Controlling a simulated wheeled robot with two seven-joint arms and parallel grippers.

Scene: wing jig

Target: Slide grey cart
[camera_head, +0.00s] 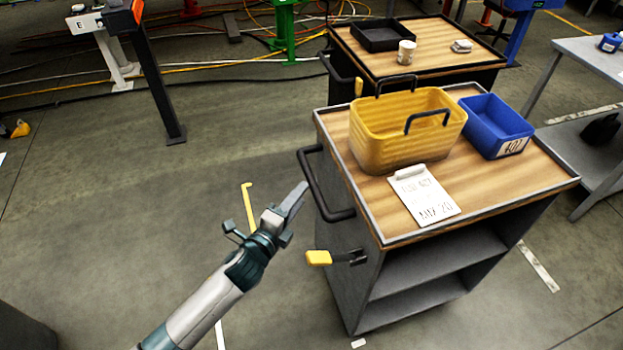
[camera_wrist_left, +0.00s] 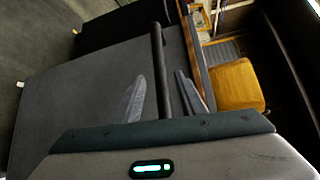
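The grey cart (camera_head: 345,290) has a wood-coloured top and open shelves, and stands right of centre in the head view. Its dark handle (camera_head: 323,190) sticks out from its left side. My left gripper (camera_head: 299,193) is just left of that handle, its fingers pointing toward it. In the left wrist view the two fingers are apart, and the handle bar (camera_wrist_left: 159,65) shows in the gap between them. I see no finger pressed on the bar. A yellow-tipped lever (camera_head: 319,258) is below the handle on the same side. My right gripper is not in view.
On the cart are a yellow bin (camera_head: 385,145), a blue bin (camera_head: 492,122) and a white clipboard (camera_head: 424,194). A second cart (camera_head: 440,60) stands close behind. A grey table (camera_head: 590,60) is at the right. The floor left of the cart is mostly clear.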

